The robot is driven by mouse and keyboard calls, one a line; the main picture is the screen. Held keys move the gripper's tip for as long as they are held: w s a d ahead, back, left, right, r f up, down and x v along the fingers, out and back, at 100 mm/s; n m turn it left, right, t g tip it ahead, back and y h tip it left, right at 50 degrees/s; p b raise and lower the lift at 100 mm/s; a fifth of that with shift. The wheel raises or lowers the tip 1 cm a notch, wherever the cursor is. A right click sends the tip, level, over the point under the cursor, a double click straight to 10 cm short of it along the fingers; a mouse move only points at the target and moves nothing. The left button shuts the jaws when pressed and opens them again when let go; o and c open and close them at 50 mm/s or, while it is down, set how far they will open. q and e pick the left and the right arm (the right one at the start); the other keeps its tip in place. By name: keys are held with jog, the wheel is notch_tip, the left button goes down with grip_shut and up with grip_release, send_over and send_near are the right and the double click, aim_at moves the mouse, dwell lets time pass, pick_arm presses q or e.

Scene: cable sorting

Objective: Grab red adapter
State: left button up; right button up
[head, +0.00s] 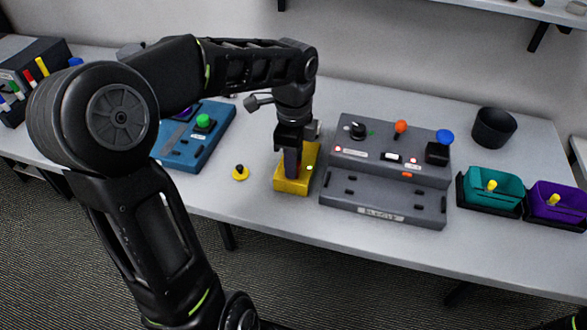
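My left gripper (291,158) points down over a yellow block (291,186) in the middle of the table. A dark reddish upright piece (291,163), perhaps the red adapter, shows at the fingertips, at or just above the block. The fingers and wrist cover much of it, so I cannot tell whether they grip it. My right gripper is out of view.
A grey control box (385,150) with knobs stands just right of the yellow block. A blue panel (190,140) with a green button and a small yellow piece (240,173) lie left. A black cup (493,128), teal bin (490,190) and purple bin (556,204) stand right.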

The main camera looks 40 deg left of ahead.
pick_arm(q)
grip_shut()
dwell(0.3)
notch_tip(320, 180, up, 10)
jog(key=p, duration=0.1)
dwell(0.4)
dwell(0.4)
